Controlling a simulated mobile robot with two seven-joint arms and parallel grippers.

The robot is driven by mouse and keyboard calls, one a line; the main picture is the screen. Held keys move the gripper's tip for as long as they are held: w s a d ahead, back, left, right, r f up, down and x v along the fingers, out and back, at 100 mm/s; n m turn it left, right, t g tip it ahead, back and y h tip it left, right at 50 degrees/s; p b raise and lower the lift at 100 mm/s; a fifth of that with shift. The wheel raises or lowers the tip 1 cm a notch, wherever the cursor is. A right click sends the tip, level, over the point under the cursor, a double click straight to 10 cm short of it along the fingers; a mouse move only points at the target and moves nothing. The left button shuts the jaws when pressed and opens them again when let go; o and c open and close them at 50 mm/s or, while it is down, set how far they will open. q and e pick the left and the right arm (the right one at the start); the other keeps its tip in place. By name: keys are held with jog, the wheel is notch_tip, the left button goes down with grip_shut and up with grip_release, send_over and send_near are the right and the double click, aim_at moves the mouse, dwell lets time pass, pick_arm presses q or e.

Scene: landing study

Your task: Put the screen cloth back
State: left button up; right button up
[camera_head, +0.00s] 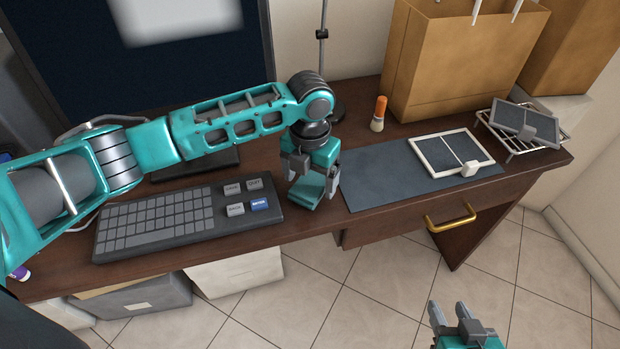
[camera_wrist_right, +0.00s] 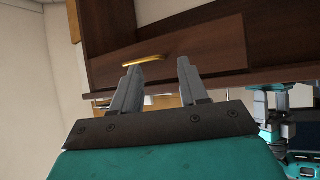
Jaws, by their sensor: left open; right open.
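A small teal folded piece (camera_head: 306,191), which looks like the screen cloth, is on the desk beside the keyboard's right end. My left gripper (camera_head: 314,182) points down over it with its fingers apart, one on each side; I cannot tell whether they touch it. My right gripper (camera_head: 448,311) is open and empty, low in front of the desk. In the right wrist view its two fingers (camera_wrist_right: 159,72) are apart with nothing between them. A dark monitor (camera_head: 170,60) stands behind my left arm, which hides part of it.
A blue-grey mat (camera_head: 375,187) bears a white-framed panel (camera_head: 438,152). A wire rack (camera_head: 559,140) holds another panel (camera_head: 520,118). An orange-topped brush (camera_head: 379,112) and a paper bag (camera_head: 450,65) stand behind. The drawer with the brass handle (camera_head: 452,226) is shut.

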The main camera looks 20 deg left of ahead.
aim_at(310, 185)
pick_arm(q)
notch_tip(310, 185, up, 11)
jog(key=p, duration=0.1)
pick_arm(e)
jog(key=shift+s+d+r+h, duration=0.25)
jog(key=shift+d+r+h, duration=0.05)
jog(key=shift+d, duration=0.2)
jog(key=shift+s, duration=0.1)
